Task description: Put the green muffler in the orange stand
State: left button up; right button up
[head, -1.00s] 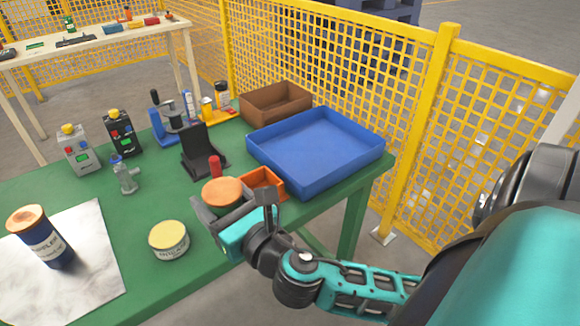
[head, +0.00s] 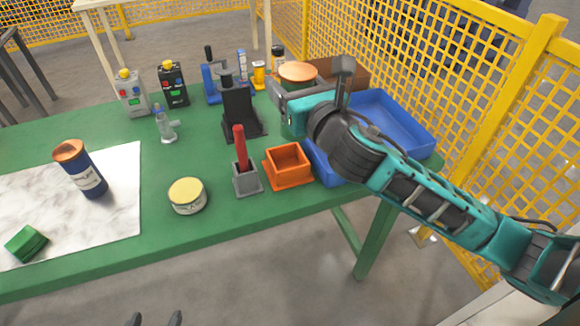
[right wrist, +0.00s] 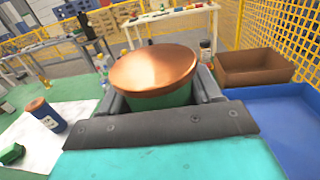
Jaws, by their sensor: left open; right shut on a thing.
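The green muffler, a green cylinder with a copper-coloured top (head: 298,72), is upright in my right gripper (head: 290,90). In the right wrist view the muffler (right wrist: 155,75) fills the space between the fingers, which are shut on its sides. My arm hides most of its body in the head view. The orange stand (head: 288,165) is a square, open-topped holder on the green table, empty as far as I can see. The muffler is behind the stand in the picture, apart from it. My left gripper (head: 155,319) shows only two dark fingertips at the bottom edge, open and apart.
A grey holder with a red peg (head: 241,150) stands just left of the orange stand. The blue tray (head: 400,125) is right, partly behind my arm. A black stand (head: 238,110) is behind. A yellow-topped tin (head: 187,195) and blue can (head: 80,170) stand left.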

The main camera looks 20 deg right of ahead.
jog(key=w+r+n, duration=0.1)
jog(key=w+r, duration=0.3)
jog(key=r, duration=0.2)
jog(key=shift+y, duration=0.4)
jog(key=f+b, duration=0.2)
jog(key=f, duration=0.4)
jog(key=f+b, duration=0.2)
jog(key=f, duration=0.5)
jog(key=f+b, duration=0.2)
jog(key=f, duration=0.5)
jog(key=shift+s+a+b, duration=0.1)
jog(key=shift+a+b, duration=0.25)
jog(key=shift+a, duration=0.05)
pick_arm(q)
jog(key=shift+h, duration=0.4)
jog(key=f, duration=0.1)
jog(key=d+f, duration=0.1)
jog(key=w+f, duration=0.1)
jog(key=shift+d+f, duration=0.35)
pick_arm(e)
jog(key=shift+f, duration=0.15)
jog(key=o, duration=1.4)
pick_arm(q)
jog(key=shift+w, duration=0.1)
